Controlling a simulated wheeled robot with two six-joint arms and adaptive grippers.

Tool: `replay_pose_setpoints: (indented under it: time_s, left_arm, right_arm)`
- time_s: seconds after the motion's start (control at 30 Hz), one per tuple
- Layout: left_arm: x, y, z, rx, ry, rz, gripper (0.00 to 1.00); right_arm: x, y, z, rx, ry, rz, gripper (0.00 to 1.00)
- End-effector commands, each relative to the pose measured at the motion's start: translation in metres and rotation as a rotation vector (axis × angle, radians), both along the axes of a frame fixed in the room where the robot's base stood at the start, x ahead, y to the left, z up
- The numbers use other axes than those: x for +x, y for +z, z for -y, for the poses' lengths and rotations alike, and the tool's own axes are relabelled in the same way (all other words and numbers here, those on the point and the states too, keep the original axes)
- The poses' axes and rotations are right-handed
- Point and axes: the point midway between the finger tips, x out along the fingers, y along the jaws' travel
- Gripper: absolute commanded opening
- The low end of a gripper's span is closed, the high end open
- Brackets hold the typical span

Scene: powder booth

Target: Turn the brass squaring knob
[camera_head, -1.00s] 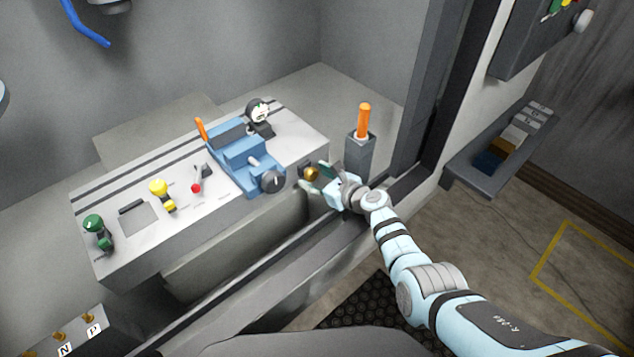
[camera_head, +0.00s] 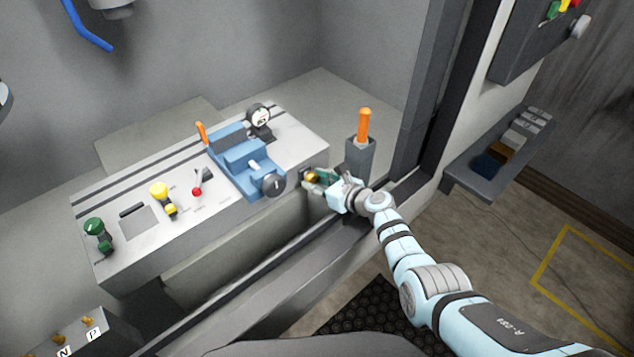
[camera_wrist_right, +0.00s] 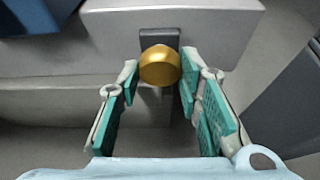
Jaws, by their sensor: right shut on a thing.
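The brass squaring knob (camera_head: 311,177) sits on a small dark mount at the right end of the bench's front face. In the right wrist view the round, gold-coloured knob (camera_wrist_right: 160,65) shows between two teal-padded fingers. My right gripper (camera_head: 315,181) reaches it from the right and is shut on it, one finger at each side. In the wrist view the right gripper's (camera_wrist_right: 160,72) fingertips flank the knob. I cannot make out any mark showing the knob's turn angle. My left gripper is not in view.
A blue vise (camera_head: 238,157) with a dark handwheel (camera_head: 273,184) stands just left of the knob. A grey post with an orange handle (camera_head: 364,125) rises behind my right gripper. Green (camera_head: 95,228) and yellow (camera_head: 160,190) knobs stand farther left. A dark booth frame edge runs below my arm.

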Motion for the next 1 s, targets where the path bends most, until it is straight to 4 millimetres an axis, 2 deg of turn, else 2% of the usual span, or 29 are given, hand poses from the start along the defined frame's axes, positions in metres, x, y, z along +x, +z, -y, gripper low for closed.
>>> replay_pose_setpoints:
  time_s: [0.6, 1.0]
  left_arm:
    - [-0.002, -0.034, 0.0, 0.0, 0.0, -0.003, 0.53]
    - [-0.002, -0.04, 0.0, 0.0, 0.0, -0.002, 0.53]
  right_arm:
    - [0.002, -0.003, 0.002, 0.338, -0.001, -0.244, 0.05]
    - [0.001, -0.002, 0.003, 0.407, 0.0, -0.297, 0.05]
